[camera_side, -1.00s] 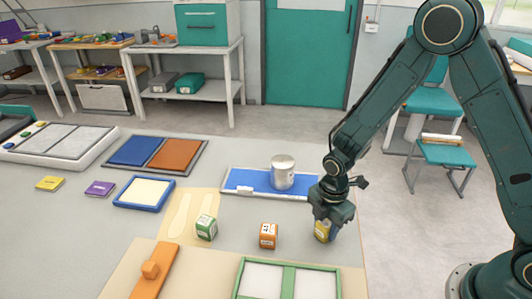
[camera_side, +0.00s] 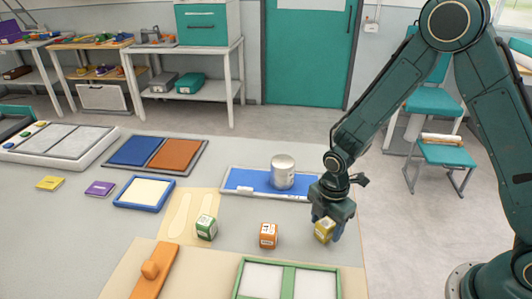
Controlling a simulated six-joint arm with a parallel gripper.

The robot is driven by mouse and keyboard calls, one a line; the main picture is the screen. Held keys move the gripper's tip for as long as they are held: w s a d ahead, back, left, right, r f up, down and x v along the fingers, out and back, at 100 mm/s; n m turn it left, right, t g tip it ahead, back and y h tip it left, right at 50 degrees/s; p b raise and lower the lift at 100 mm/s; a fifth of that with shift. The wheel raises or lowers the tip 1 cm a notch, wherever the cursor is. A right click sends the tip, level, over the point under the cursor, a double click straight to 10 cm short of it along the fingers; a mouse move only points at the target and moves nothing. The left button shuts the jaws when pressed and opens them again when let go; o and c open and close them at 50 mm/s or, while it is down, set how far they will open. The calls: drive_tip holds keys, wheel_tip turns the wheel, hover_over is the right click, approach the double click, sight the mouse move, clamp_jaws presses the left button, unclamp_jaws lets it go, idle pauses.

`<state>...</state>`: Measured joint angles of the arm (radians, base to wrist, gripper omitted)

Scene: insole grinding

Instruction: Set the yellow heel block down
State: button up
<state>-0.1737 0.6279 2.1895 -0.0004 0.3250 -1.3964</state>
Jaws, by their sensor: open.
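The yellow heel block (camera_side: 323,231) stands upright on the grey table near its right edge, to the right of the orange block. My gripper (camera_side: 327,234) is open around the yellow block, with the fingers beside it and partly hidden. The upper part of the block is hidden by the gripper. Whether a finger touches the block cannot be told.
An orange block (camera_side: 268,235) and a green block (camera_side: 206,227) stand to the left. A blue tray (camera_side: 240,181) holding a metal can (camera_side: 282,172) lies behind. A green-framed tray (camera_side: 289,283) lies in front, and an orange tool (camera_side: 154,272) at front left.

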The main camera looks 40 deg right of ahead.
wheel_tip(320, 180, up, 11)
drive_tip(key=shift+r, duration=0.15)
idle(0.5)
idle(0.5)
wheel_tip(320, 180, up, 13)
drive_tip(key=m+t, duration=0.3)
drive_tip(key=m, duration=0.6)
hover_over(327, 223)
drive_tip(key=s+d, duration=0.4)
drive_tip(key=s, duration=0.3)
drive_tip(key=s+d+r+m+t, duration=0.2)
drive_tip(key=s+r+m, duration=0.3)
drive_tip(key=s+m, duration=0.4)
drive_tip(key=shift+s+d+t, duration=0.15)
drive_tip(key=shift+s+t, duration=0.15)
drive_tip(key=shift+s, duration=0.75)
